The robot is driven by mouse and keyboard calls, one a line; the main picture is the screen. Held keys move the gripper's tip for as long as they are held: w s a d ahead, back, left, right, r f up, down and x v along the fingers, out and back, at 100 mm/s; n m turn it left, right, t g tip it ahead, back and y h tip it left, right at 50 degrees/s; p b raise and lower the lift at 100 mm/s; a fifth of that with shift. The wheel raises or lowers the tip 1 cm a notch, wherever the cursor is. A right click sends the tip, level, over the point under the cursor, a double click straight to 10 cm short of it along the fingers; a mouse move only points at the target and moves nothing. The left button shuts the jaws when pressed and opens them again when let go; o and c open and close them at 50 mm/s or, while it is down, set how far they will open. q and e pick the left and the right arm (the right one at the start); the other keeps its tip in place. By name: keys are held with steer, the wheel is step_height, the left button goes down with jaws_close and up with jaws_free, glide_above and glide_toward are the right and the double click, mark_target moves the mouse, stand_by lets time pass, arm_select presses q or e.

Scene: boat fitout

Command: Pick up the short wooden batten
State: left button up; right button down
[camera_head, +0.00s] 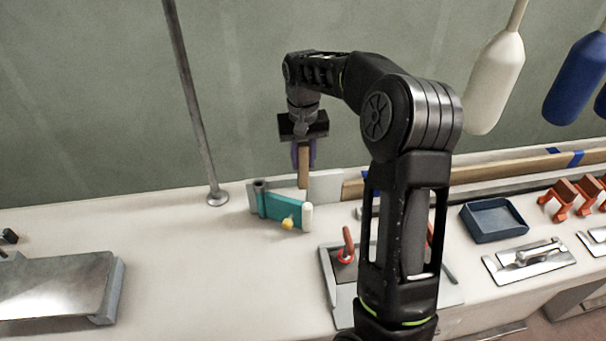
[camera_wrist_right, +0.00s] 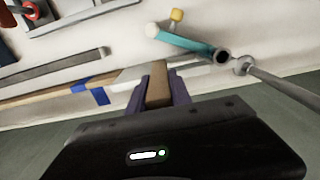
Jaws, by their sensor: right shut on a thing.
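The short wooden batten (camera_head: 304,168) is a light brown stick held upright in my right gripper (camera_head: 303,154), above the back of the bench. The gripper's purple fingers are shut on both sides of it. In the right wrist view the batten (camera_wrist_right: 158,88) shows end-on between the purple fingers of my right gripper (camera_wrist_right: 160,92). Whether its lower end touches the bench behind the teal part cannot be told for sure. My left gripper is not in view.
A teal cylinder with a yellow knob (camera_head: 283,208) lies just in front of the batten. A metal pole (camera_head: 195,110) stands to its left. A blue tray (camera_head: 493,219), orange clamps (camera_head: 566,195) and hanging fenders (camera_head: 497,80) are at right. The left-middle bench (camera_head: 180,260) is clear.

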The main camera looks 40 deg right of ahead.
mark_target(303, 144)
step_height(303, 144, up, 8)
steer(key=shift+f, duration=0.1)
stand_by(0.8)
